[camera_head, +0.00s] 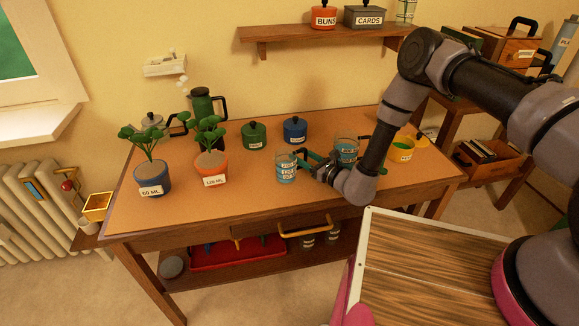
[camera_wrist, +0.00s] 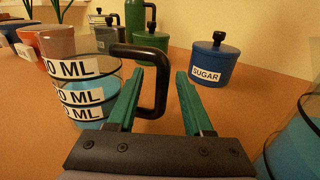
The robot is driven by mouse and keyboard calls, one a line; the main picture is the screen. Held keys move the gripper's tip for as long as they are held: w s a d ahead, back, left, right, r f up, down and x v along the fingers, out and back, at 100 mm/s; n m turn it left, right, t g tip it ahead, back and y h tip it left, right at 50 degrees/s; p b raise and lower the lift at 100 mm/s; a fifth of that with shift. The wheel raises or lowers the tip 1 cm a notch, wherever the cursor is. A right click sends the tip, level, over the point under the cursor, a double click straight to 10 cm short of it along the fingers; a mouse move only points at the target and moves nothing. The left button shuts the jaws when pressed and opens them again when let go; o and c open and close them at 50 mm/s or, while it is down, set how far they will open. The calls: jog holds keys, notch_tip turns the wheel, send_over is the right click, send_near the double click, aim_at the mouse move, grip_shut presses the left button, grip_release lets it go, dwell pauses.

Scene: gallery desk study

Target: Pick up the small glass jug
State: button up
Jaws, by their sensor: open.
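A small glass jug (camera_head: 286,169) with blue liquid, white measure labels and a black handle stands upright near the desk's front edge. In the wrist view the jug (camera_wrist: 82,92) is at the left, its handle pointing right. My gripper (camera_head: 305,162) is at the handle side of this jug. In the wrist view my gripper (camera_wrist: 160,78) is open, its green fingers on either side of the handle's upright part; I cannot tell whether they touch it. A second glass jug (camera_head: 346,151) with blue liquid stands to the right, behind my wrist, partly hidden.
A blue sugar pot (camera_head: 295,131) and a green pot (camera_head: 254,136) stand behind. Two potted plants (camera_head: 153,178) (camera_head: 211,164) are on the left, and a yellow cup (camera_head: 401,150) is on the right. The desk (camera_head: 240,205) is clear in front left.

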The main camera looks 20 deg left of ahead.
jog(key=shift+w+a, duration=0.35)
jog(key=shift+a, duration=0.3)
grip_shut()
dwell(1.0)
